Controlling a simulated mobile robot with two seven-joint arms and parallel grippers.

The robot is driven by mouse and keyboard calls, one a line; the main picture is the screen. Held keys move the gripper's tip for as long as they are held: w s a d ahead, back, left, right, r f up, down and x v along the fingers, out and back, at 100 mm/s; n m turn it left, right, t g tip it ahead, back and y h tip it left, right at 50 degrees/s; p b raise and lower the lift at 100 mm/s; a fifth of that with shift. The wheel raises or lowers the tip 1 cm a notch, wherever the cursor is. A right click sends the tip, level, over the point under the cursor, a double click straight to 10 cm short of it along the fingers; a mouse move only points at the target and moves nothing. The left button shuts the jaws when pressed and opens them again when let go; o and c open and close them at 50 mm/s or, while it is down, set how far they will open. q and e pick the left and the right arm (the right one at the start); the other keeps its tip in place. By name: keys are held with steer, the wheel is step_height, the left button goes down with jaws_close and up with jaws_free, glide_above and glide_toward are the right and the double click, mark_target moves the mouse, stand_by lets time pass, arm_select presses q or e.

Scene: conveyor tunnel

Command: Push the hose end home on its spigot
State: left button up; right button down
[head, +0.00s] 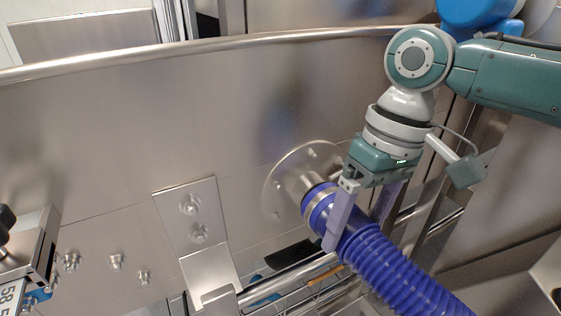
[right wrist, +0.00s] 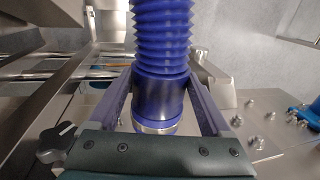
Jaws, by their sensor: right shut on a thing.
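The blue ribbed hose (head: 385,268) rises from the lower right toward the tank wall. Its smooth end cuff (head: 319,205) carries a silver band and faces the metal spigot (head: 299,185), which sticks out of a round flange (head: 283,172). A short length of bare spigot shows between flange and cuff; I cannot tell how far the cuff overlaps it. My right gripper (head: 352,228) is shut on the hose just behind the band, one finger on each side. In the right wrist view the hose end (right wrist: 158,100) lies between both fingers. My left gripper is out of view.
The steel tank wall (head: 120,120) fills the background. A bolted bracket plate (head: 193,225) and several studs stand left of the spigot. Metal rails (head: 290,280) run below. A black knob (head: 7,218) and a numbered display (head: 10,292) are at the left edge.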

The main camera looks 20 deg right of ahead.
steer(key=shift+w+a+f+b, duration=0.1)
steer(key=shift+w+a+b, duration=0.05)
steer(key=shift+w+b, duration=1.05)
steer(key=shift+w, duration=0.8)
jaws_free()
steer(key=r, duration=0.3)
steer(key=d+r, duration=0.1)
steer(key=r, duration=0.5)
steer(key=shift+w+d+r+p, duration=0.1)
steer(key=shift+d+p, duration=0.2)
steer(key=shift+d, duration=0.1)
steer(key=shift+r, duration=0.4)
